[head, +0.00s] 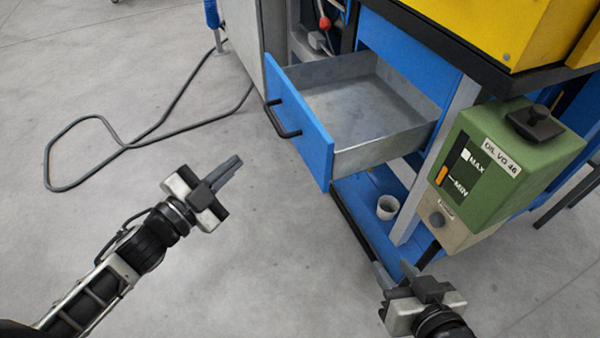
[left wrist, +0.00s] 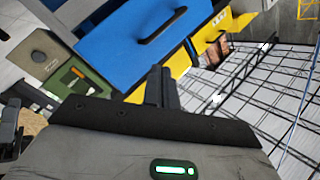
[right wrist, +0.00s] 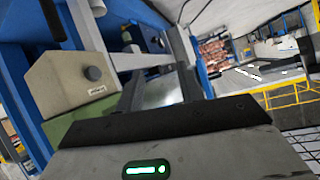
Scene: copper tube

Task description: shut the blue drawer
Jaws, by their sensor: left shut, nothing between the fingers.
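The blue drawer (head: 312,135) stands pulled well out of the workbench in the head view. Its grey metal inside is empty, and a black bar handle (head: 281,120) is on its front. In the left wrist view the blue front (left wrist: 115,50) and the handle (left wrist: 175,24) are beyond the fingertips. My left gripper (head: 236,163) is shut and empty, out in front of the drawer and apart from it. My right gripper (head: 402,277) is open and empty, low at the right, below the green oil tank and apart from the drawer.
A green oil tank (head: 480,190) hangs on the bench's right side. A white cup (head: 387,207) stands on the blue lower shelf (head: 372,228). A black cable (head: 125,147) lies looped on the floor at left. The floor before the drawer is clear.

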